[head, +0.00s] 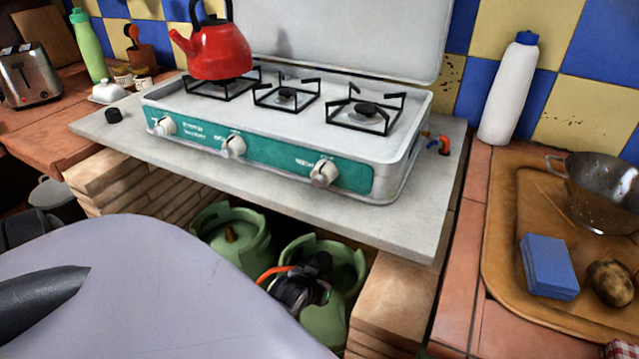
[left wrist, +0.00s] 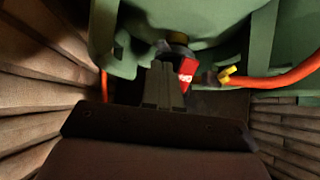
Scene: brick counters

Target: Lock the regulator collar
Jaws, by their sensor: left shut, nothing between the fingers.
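Two green gas cylinders stand in the brick bay under the counter, a left one (head: 235,232) and a right one (head: 345,262). The regulator (left wrist: 187,72) shows in the left wrist view as a dark and red part with a white marking, below the green cylinder collar (left wrist: 100,45). A yellow piece (left wrist: 227,74) and an orange hose (left wrist: 285,80) are to its right. My left gripper (left wrist: 163,72) is shut and empty, its fingertips close beside the regulator. Contact cannot be told. The regulator collar's state is not clear. My right gripper is not in view.
Brick walls (left wrist: 35,125) flank the bay closely. The grey slab (head: 400,215) above carries a stove (head: 275,150) with a red kettle (head: 215,48). At right is a wooden tray (head: 500,215) with a blue sponge (head: 548,266), a potato and a colander.

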